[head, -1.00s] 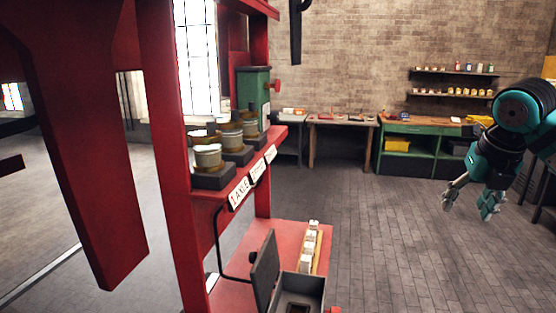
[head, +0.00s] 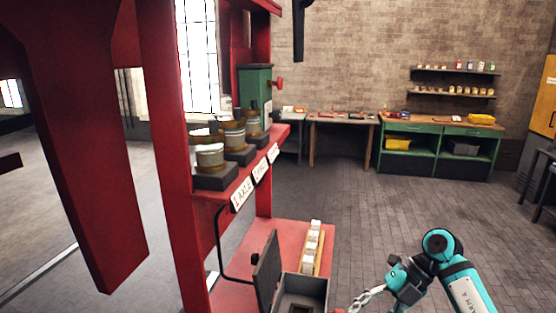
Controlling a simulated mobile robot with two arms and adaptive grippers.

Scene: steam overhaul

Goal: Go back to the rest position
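My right arm comes in from the lower right. Its gripper (head: 367,298) points left and is low, near the front right of the red bench by the grey open box (head: 313,287). I see the gripper edge-on at the bottom of the view, so I cannot tell whether its fingers are apart, and no held object shows. I cannot tell its distance from the box. My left gripper is not in view.
A red frame (head: 165,150) stands close on the left. Its shelf bears several brass-and-white parts (head: 210,157) above labels. White pieces sit in a wooden rack (head: 313,250) on the red bench. A green workbench (head: 435,128) stands at the back.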

